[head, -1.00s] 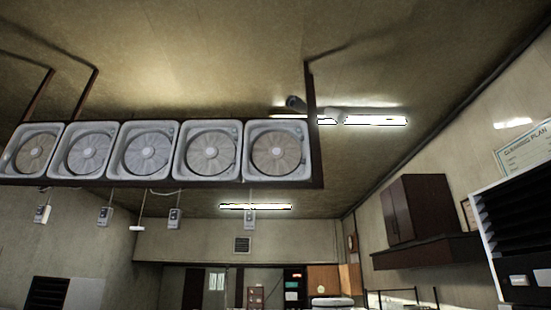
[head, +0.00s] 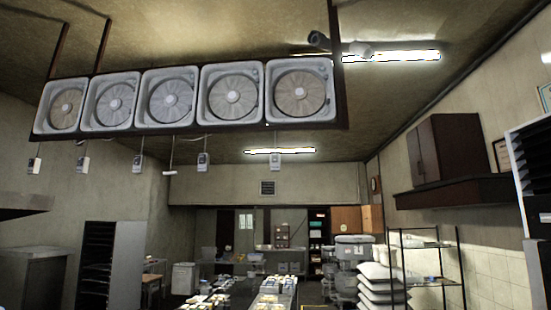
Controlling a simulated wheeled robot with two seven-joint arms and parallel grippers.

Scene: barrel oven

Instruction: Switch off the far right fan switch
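A row of several white box fans (head: 233,96) hangs from the ceiling in a dark frame across the upper left and middle of the head view. Small pale switch boxes hang on cords below the fans. The far right switch (head: 275,160) hangs below the rightmost fan (head: 299,91), in front of the back wall and just under a lit ceiling lamp. Another switch (head: 203,162) hangs to its left. The switches are too small to tell whether they are on or off. Neither of my grippers is in view.
A long table with goods (head: 276,287) stands ahead in the lower middle. A wire shelf (head: 430,281) and stacked white sacks (head: 380,283) are at the right, under a dark wall cupboard (head: 436,150). A dark rack (head: 108,264) stands at the left.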

